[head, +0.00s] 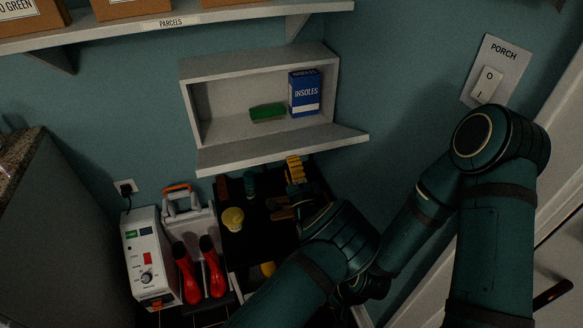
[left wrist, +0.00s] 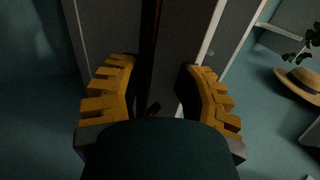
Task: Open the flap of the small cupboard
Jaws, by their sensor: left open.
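The small cupboard (head: 190,104) is a pale grey wall box under the parcel shelf. Its flap (head: 240,154) is down at the lower front edge, projecting outward, and the inside shows. A green brush (head: 268,112) and a blue insoles box (head: 305,95) are inside. My left gripper (head: 295,170), with yellow fingers, is just below the flap's front edge; I cannot tell whether it touches. In the left wrist view its fingers (left wrist: 163,95) are apart with nothing held between them.
The parcel shelf (head: 165,22) is above the cupboard. Below are a white appliance (head: 150,255), red boots (head: 187,275) and a dark rack (head: 240,250) with a yellow pot (head: 232,219). A porch switch (head: 487,85) is on the right wall. A straw hat (left wrist: 300,84) shows in the wrist view.

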